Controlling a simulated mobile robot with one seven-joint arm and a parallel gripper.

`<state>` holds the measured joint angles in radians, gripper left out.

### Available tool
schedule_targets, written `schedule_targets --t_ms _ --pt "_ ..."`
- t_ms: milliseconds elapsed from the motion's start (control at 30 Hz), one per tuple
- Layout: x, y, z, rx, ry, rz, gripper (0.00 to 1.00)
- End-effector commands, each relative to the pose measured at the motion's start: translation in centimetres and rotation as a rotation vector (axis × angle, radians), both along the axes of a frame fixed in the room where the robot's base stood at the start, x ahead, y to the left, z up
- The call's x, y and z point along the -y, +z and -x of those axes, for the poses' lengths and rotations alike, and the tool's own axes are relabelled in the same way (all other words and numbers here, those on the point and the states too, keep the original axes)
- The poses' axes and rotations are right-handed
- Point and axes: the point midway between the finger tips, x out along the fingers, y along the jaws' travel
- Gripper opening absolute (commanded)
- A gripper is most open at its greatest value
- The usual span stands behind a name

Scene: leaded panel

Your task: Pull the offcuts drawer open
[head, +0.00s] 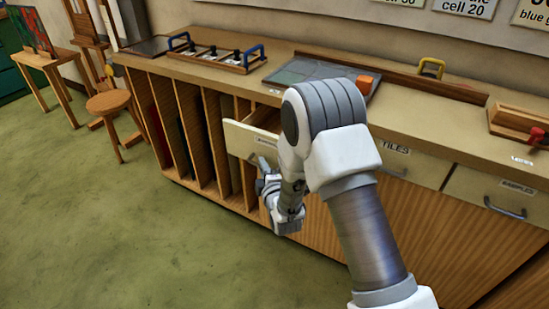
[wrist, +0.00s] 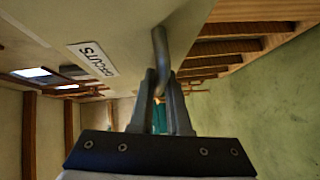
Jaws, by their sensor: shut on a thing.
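The offcuts drawer (head: 246,141) has a cream front and juts out from the cabinet, partly open, in the head view. Its front fills the upper left of the wrist view (wrist: 120,30), with a label whose visible letters end in "CUTS". My gripper (wrist: 160,85) is shut on the drawer's grey bar handle (wrist: 160,45). In the head view my gripper (head: 262,172) is at the drawer front, and my arm hides the drawer's right side and part of the handle.
The tiles drawer (head: 400,165) and samples drawer (head: 492,195) are closed to the right. Upright slots (head: 190,130) stand left of the offcuts drawer. The counter holds a glass panel (head: 300,72) and tools. Green floor (head: 110,230) in front is clear.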

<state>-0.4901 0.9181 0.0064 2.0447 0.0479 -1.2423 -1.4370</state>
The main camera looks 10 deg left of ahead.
Motion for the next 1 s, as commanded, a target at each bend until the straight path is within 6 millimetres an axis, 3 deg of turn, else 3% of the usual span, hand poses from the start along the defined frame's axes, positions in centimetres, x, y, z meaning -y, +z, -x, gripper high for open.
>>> schedule_targets --t_ms 33,200,400,600,967,1000 --pt "-0.7 -0.4 1.7 -0.002 0.004 0.002 0.0" --pt "-2.1 -0.3 5.7 -0.001 0.003 0.002 0.0" --pt "-3.1 -0.2 8.7 0.0 0.0 0.001 0.0" --pt "-3.6 -0.1 9.9 -0.001 -0.001 0.001 0.0" --pt "-3.6 -0.1 10.1 -0.001 -0.002 0.001 0.0" --pt "-3.6 -0.1 10.1 -0.001 -0.002 0.001 0.17"
